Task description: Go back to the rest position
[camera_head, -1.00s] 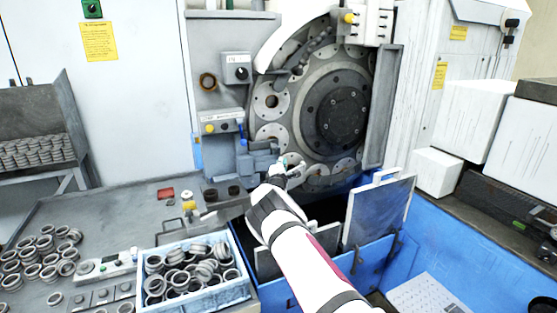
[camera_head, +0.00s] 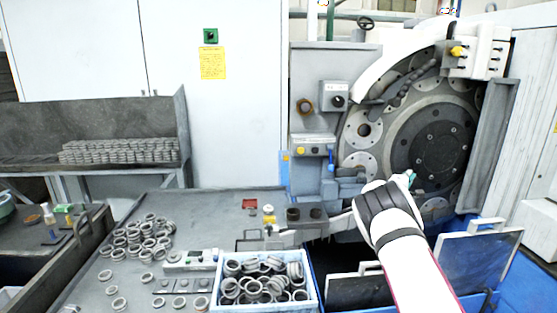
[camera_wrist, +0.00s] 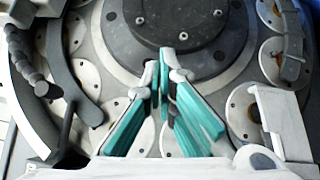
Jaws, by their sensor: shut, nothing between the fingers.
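My gripper (camera_head: 408,178) is at the lower left of the grinder's big dark disc (camera_head: 428,150) in the head view, partly hidden by my white and black wrist. In the wrist view, my gripper's green-padded fingers (camera_wrist: 164,62) meet at the tips with nothing between them. They point toward the dark disc (camera_wrist: 180,20), over the ring of pale round plates (camera_wrist: 245,112). I cannot tell how wide the gap to the machine is.
A blue bin (camera_head: 226,305) full of metal rings stands on the grey table (camera_head: 120,270), with loose rings to its left. A control box (camera_head: 334,96) is left of the disc.

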